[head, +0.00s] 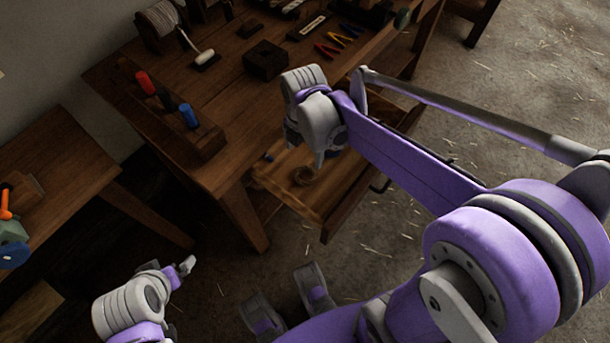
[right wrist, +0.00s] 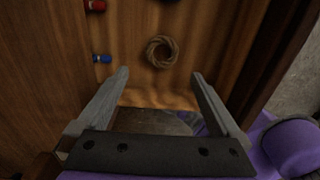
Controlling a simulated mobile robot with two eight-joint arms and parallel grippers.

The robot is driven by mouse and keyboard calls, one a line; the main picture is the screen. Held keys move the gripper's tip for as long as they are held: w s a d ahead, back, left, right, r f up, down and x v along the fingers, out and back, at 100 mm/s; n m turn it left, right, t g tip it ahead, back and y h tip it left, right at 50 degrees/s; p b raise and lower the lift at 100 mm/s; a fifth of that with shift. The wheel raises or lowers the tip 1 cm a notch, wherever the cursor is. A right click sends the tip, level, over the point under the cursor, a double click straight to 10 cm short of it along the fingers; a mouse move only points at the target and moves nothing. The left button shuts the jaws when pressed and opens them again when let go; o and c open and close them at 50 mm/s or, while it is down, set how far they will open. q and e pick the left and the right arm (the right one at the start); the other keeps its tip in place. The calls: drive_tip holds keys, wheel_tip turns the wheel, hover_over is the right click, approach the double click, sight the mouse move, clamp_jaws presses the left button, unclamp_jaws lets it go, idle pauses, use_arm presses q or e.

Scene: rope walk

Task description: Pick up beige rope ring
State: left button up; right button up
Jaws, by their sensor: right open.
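The beige rope ring (right wrist: 162,52) lies flat on the wooden bottom of an open drawer. It also shows in the head view (head: 304,175), just below my right gripper. My right gripper (right wrist: 162,85) is open and empty, with its two fingers apart above the drawer; the ring lies beyond the fingertips, between their lines. In the head view the right gripper (head: 318,150) hangs over the drawer (head: 325,222). My left gripper (head: 186,266) is low at the left, away from the bench; its fingers are too small to tell open from shut.
A red-capped item (right wrist: 95,6) and a blue one (right wrist: 102,59) lie in the drawer left of the ring. The workbench (head: 225,85) above carries a tool rack (head: 190,135), a dark wooden block (head: 265,60) and pliers (head: 335,45). Floor right of the drawer is free.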

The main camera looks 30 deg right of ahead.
hover_over(306, 176)
drive_tip(key=f, duration=0.4)
drive_tip(key=shift+w+a+f+b, duration=0.1)
drive_tip(key=shift+a+b, duration=0.25)
drive_tip(key=shift+d+f+b, duration=0.15)
drive_tip(key=shift+f+b, duration=0.2)
drive_tip(key=shift+f, duration=1.15)
drive_tip(key=shift+d+f+b, duration=0.15)
drive_tip(key=shift+f+b, duration=0.15)
drive_tip(key=shift+f, duration=1.2)
drive_tip(key=c, duration=1.1)
drive_tip(key=shift+r, duration=0.1)
wheel_tip(306, 176, up, 10)
drive_tip(key=p, duration=0.2)
drive_tip(key=shift+r+p, duration=0.15)
drive_tip(key=shift+p, duration=0.15)
